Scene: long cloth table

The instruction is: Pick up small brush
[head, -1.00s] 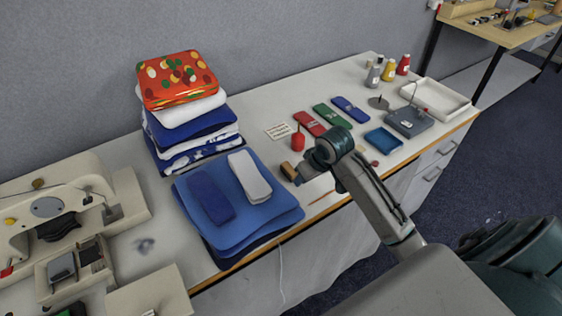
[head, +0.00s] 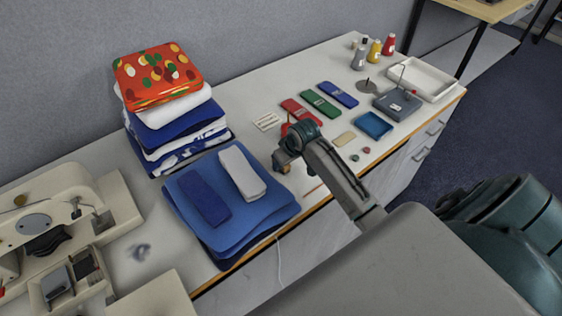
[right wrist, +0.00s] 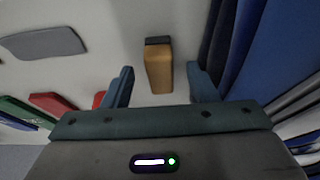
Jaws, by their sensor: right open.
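The small brush (right wrist: 158,68) has a tan wooden body and a dark end. In the right wrist view it lies on the pale table, between the lines of my two fingers and apart from both. My right gripper (right wrist: 160,76) is open and empty, with a finger on either side of the brush. In the head view my right gripper (head: 284,158) hangs over the table's front part beside the blue cloth stack, and the brush is mostly hidden by it. My left gripper is not in view.
A blue folded cloth stack (head: 240,215) stands close to the left of my gripper. Red (head: 298,110), green (head: 320,103) and blue (head: 338,94) flat packs lie behind it. A sewing machine (head: 60,215) stands far left.

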